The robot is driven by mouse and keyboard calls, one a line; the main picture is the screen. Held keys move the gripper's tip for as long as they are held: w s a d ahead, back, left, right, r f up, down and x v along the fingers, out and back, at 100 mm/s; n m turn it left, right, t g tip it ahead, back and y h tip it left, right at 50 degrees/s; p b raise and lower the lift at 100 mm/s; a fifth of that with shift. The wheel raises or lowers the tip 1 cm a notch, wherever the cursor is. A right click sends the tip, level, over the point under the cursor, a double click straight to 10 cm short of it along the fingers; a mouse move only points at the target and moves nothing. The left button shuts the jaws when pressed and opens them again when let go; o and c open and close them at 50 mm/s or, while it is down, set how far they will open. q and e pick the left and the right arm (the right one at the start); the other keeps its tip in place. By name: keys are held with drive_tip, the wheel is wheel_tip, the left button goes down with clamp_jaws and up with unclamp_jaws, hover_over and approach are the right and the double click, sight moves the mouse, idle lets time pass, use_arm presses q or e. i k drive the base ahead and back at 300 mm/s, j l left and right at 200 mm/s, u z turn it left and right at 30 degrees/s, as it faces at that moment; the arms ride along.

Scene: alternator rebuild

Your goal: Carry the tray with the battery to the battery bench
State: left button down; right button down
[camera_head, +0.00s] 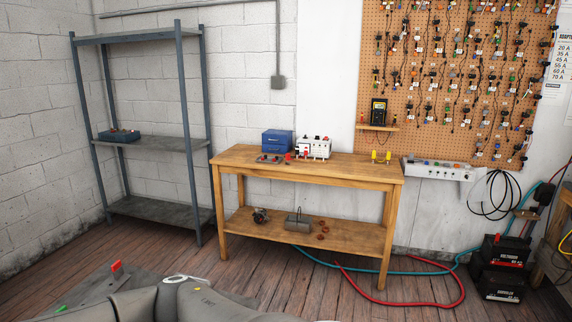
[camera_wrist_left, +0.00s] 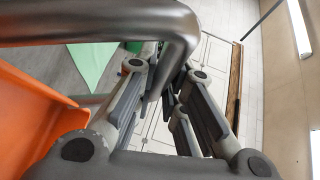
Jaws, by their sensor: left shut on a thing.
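In the left wrist view my left gripper (camera_wrist_left: 172,98) is shut on a bent metal bar handle (camera_wrist_left: 95,24). An orange panel (camera_wrist_left: 35,100) lies beside the handle at the left; I take it to be part of the tray, though only a piece shows. In the head view a flat grey surface (camera_head: 92,285) with a red piece and a green piece on it shows at the bottom left, partly covered by my own arm; I cannot tell if it is the tray. No battery clearly shows on it. My right gripper is not in view.
A wooden bench (camera_head: 238,157) with a blue box (camera_head: 277,141) and a white device (camera_head: 314,148) stands ahead. A metal shelf (camera_head: 152,143) is left of it. Black batteries (camera_head: 503,270) and red and blue hoses (camera_head: 430,302) lie at the right.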

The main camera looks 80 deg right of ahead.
sight(363, 168)
drive_tip(key=k, duration=0.55)
drive_tip(key=z, duration=2.9)
drive_tip(key=i+j+z, duration=0.2)
drive_tip(key=i, duration=0.25)
drive_tip(key=i+j, duration=0.2)
drive_tip(key=i, duration=0.25)
drive_tip(key=i+j, duration=0.25)
drive_tip(key=i, duration=0.25)
drive_tip(key=i+j, duration=0.2)
drive_tip(key=i, duration=0.25)
